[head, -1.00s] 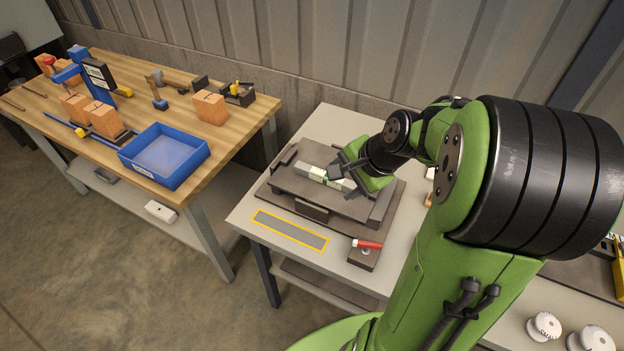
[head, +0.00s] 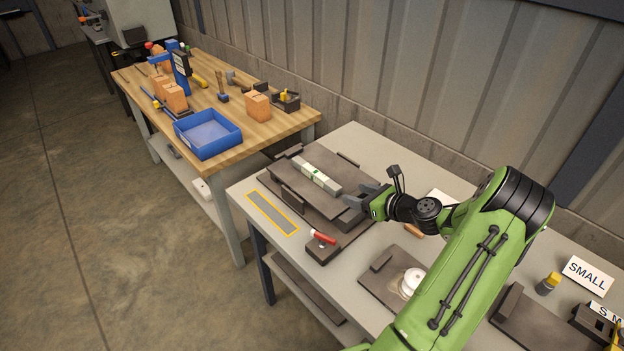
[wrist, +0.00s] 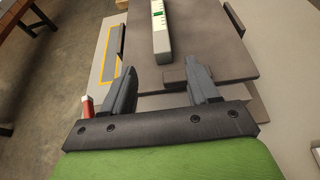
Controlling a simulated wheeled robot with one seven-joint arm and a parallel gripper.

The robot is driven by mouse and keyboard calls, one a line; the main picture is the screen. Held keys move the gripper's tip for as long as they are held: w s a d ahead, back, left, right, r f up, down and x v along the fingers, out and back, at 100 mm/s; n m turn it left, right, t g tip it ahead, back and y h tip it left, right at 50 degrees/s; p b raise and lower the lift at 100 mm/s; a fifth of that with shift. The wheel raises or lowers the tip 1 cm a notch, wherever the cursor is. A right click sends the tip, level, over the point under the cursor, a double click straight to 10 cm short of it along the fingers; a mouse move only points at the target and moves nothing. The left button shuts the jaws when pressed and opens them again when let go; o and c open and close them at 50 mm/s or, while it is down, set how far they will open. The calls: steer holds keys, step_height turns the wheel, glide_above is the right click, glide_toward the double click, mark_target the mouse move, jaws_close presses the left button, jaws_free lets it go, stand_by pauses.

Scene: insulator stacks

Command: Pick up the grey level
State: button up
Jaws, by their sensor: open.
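The grey level (head: 316,178) is a pale grey bar with a green vial in its middle. It lies on the dark raised plate of a brown fixture (head: 277,176) on the grey table. In the wrist view the level (wrist: 160,30) lies ahead of the fingers, its near end just beyond them. My gripper (head: 352,201) is open and empty at the right end of the fixture, apart from the level. In the wrist view both fingers of my gripper (wrist: 163,88) show, spread wide, with the plate's near edge and a small block between and beyond them.
A yellow-outlined grey strip (head: 272,212) lies on the table in front of the fixture. A red-handled part (head: 323,237) is at its front corner. A white insulator (head: 411,280) stands to the right. A blue tray (head: 208,134) sits on the wooden bench.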

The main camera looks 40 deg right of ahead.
mark_target(337, 187)
steer(key=b+x, duration=0.1)
steer(key=x, duration=0.9)
steer(key=shift+d+f, duration=0.1)
steer(key=shift+d, duration=0.05)
steer(key=shift+s, duration=0.15)
steer(key=shift+c, duration=0.4)
jaws_close()
